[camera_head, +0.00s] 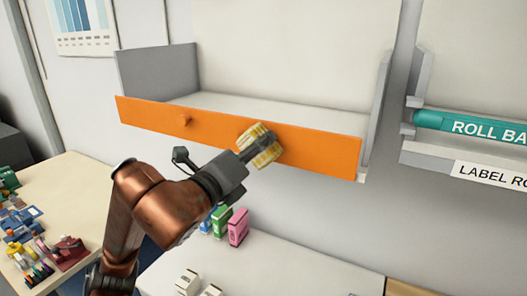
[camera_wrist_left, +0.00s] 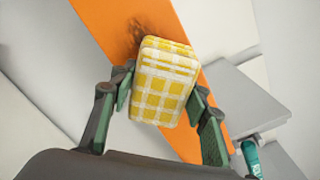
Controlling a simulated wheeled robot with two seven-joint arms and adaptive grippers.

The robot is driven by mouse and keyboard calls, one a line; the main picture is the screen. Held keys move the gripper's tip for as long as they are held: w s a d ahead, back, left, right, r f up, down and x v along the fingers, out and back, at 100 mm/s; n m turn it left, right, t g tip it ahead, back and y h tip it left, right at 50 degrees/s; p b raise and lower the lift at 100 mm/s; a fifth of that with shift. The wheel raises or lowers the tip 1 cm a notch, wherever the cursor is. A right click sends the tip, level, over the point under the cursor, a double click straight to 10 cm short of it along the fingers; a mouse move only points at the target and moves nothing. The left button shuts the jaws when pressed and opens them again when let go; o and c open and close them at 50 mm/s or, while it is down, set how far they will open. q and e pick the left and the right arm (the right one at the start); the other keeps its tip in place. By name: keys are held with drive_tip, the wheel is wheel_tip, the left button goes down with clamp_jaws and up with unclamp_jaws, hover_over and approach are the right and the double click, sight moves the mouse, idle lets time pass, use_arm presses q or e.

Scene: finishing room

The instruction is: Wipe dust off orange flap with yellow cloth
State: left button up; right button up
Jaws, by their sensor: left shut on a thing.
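My left gripper (camera_head: 247,153) is shut on the folded yellow-and-white checked cloth (camera_head: 262,146), right in front of the flap's middle. I cannot tell whether the cloth touches the flap. In the left wrist view the cloth (camera_wrist_left: 164,88) sits between both fingers, over the orange flap (camera_wrist_left: 95,20). A brown dust smudge (camera_wrist_left: 138,33) shows on the flap just beyond the cloth's edge. My right gripper is out of view.
Below stands a white table (camera_head: 290,265) with small green and pink boxes (camera_head: 238,227). A table at left (camera_head: 60,185) holds several small items. A teal roll (camera_head: 470,124) lies on the shelf at right. The space before the flap's right end is clear.

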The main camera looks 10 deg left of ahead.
sight(237, 136)
use_arm(q)
drive_tip(key=shift+w+a+b, duration=0.3)
drive_tip(key=shift+w+a, duration=0.05)
drive_tip(key=shift+a, duration=0.5)
drive_tip(key=shift+w+a+b, duration=0.25)
drive_tip(key=shift+w+a, duration=0.1)
drive_tip(key=shift+a, duration=0.55)
drive_tip(key=shift+w+a+b, duration=0.2)
drive_tip(key=shift+w+a, duration=0.1)
drive_tip(key=shift+a, duration=0.65)
drive_tip(key=shift+w+a+b, duration=0.25)
drive_tip(key=shift+w+a, duration=0.1)
drive_tip(key=shift+a, duration=0.55)
drive_tip(key=b+v, duration=0.1)
drive_tip(key=v, duration=0.5)
drive_tip(key=shift+s, duration=0.1)
drive_tip(key=v, duration=0.3)
drive_tip(key=shift+r+b, duration=0.1)
drive_tip(key=shift+b, duration=0.25)
